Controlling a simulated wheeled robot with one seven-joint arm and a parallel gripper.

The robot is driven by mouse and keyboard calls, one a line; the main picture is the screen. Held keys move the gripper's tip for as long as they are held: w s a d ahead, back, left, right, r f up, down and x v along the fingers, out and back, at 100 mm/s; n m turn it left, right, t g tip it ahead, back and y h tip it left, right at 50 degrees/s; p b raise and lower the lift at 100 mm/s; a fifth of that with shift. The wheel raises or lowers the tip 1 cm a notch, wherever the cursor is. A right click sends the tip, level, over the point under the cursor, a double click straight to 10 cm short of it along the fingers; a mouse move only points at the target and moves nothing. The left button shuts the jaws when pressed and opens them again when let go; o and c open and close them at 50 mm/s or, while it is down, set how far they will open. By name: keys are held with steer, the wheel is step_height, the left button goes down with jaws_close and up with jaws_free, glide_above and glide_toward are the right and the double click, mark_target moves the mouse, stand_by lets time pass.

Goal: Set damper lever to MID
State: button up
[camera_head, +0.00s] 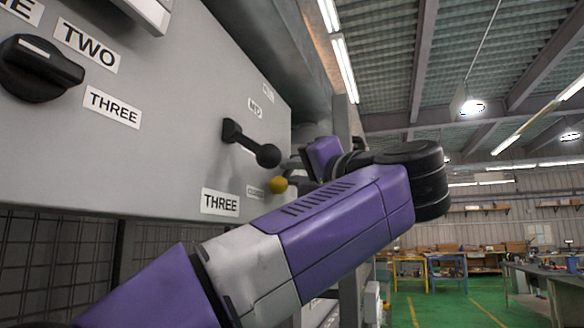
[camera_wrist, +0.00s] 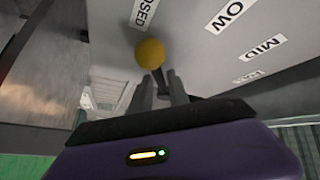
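A yellow ball knob (camera_wrist: 150,53) shows in the wrist view near a label ending in "SED" (camera_wrist: 143,12). "LOW" (camera_wrist: 225,15) and "MID" (camera_wrist: 262,47) labels lie to its right. In the head view, the yellow knob (camera_head: 278,185) is beside a small, unreadable label, below and right of a black lever with a ball end (camera_head: 268,155). The "MID" label (camera_head: 255,108) is above that lever. My gripper (camera_wrist: 160,77) has its two fingers apart, with the knob just at or beyond their tips; contact cannot be told. In the head view, my wrist mostly hides the fingers.
The grey panel (camera_head: 170,160) also carries a black rotary knob (camera_head: 40,68) and "TWO" (camera_head: 86,46) and "THREE" (camera_head: 112,106) labels at left. Another "THREE" label (camera_head: 220,203) is near its lower edge. Open green floor (camera_head: 450,308) and workbenches lie at right.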

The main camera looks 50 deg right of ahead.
steer(key=shift+w+d, duration=0.1)
steer(key=shift+w, duration=0.25)
jaws_close()
stand_by(1.2)
